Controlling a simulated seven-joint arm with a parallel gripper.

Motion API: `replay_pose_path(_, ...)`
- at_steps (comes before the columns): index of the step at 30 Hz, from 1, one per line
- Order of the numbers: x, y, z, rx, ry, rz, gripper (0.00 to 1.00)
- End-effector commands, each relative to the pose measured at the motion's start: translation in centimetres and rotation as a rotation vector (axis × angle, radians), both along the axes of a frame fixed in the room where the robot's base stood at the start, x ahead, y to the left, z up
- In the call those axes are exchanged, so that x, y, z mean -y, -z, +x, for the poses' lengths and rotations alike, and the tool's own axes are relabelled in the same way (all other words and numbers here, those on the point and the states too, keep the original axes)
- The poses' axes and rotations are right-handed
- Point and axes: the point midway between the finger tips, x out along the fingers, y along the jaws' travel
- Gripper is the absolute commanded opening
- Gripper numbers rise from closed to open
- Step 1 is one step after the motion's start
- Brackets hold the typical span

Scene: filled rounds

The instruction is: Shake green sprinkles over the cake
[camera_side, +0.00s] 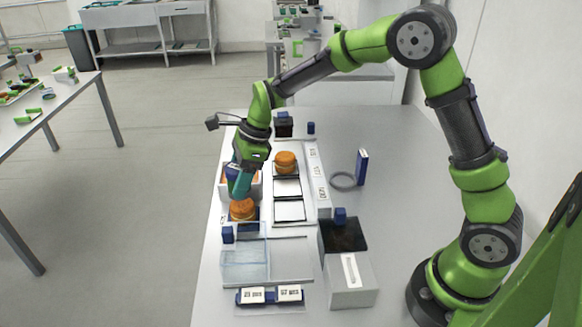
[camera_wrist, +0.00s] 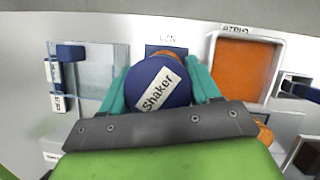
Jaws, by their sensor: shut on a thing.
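My gripper (camera_side: 240,184) has teal fingers and is shut on the shaker (camera_wrist: 152,92). The shaker has a dark blue round end with a white label reading "Shaker", facing the wrist camera. In the side view the fingers and shaker are just above an orange-brown round cake (camera_side: 243,210). In the wrist view only a strip of that cake (camera_wrist: 166,51) shows behind the shaker. A second orange-brown round (camera_side: 286,162) stands to the right. I cannot make out green sprinkles on either round, and the shaker's far end is hidden.
A clear box (camera_side: 245,262) stands at the front. A white-rimmed tray with an orange floor (camera_wrist: 245,70) lies right of the shaker in the wrist view. A grey block (camera_side: 347,282), a standing blue-and-white item (camera_side: 362,167) and a ring (camera_side: 342,181) are right. The table's right side is largely free.

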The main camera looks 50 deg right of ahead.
Motion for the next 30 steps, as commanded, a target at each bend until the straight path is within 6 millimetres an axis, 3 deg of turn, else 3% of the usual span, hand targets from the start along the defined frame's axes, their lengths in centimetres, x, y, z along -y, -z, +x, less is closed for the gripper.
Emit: replay_pose_path(30,-0.95,-0.03,0.0,0.001,0.0,0.0,0.28)
